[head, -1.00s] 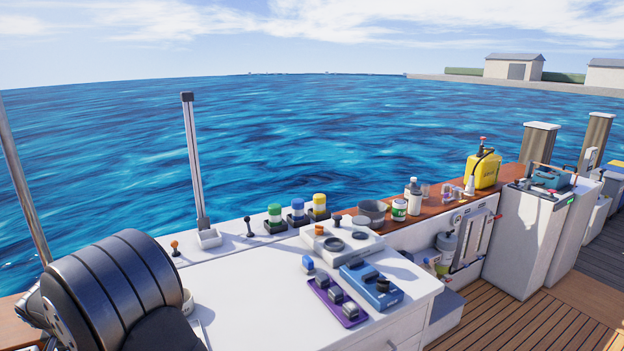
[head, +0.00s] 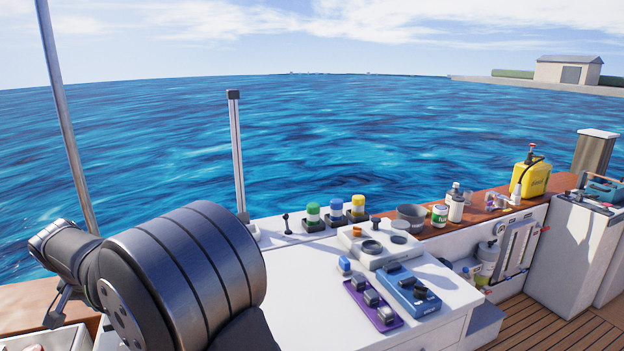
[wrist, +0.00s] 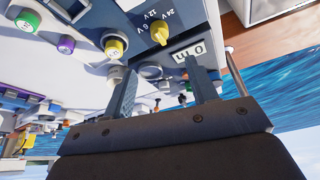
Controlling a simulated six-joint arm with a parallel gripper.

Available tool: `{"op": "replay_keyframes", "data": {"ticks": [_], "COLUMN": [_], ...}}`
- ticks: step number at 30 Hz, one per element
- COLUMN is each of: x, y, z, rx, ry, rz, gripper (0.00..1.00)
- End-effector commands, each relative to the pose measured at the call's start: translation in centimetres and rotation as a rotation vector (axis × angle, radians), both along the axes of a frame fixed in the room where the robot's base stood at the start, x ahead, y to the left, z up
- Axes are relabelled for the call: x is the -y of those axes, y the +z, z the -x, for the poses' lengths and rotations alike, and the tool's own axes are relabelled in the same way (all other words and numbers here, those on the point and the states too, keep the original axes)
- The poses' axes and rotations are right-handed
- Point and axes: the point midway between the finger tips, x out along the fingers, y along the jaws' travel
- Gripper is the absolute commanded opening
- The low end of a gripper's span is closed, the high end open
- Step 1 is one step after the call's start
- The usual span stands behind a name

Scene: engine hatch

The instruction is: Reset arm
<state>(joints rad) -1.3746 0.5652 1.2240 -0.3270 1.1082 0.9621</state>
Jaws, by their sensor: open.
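My gripper (wrist: 164,82) shows in the wrist view with its two fingers apart and nothing between them. Past the fingers, the picture is tilted nearly upside down and shows a dark blue panel with a yellow knob (wrist: 160,33) marked with voltages and a small white display (wrist: 188,54). I cannot tell how far the fingertips are from the panel. In the head view, my arm's dark, thick links fill the lower left, and the fingers cannot be made out there.
The white console carries a blue box (head: 411,290), a purple switch strip (head: 372,304) and capped green, blue and yellow buttons (head: 335,211). A yellow sprayer (head: 530,177) and bottles stand on the wooden ledge (head: 470,214) to the right. A thin post (head: 237,150) rises behind the console.

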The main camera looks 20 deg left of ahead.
Motion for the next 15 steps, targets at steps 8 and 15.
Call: {"op": "replay_keyframes", "data": {"ticks": [8,15], "x": [0.6,-0.4], "y": [2.3,-2.2], "z": [0.9,-0.7], "rx": [-0.001,-0.001], "ry": [-0.001,-0.002], "rz": [0.006,0.005], "gripper": [0.53,0.53]}}
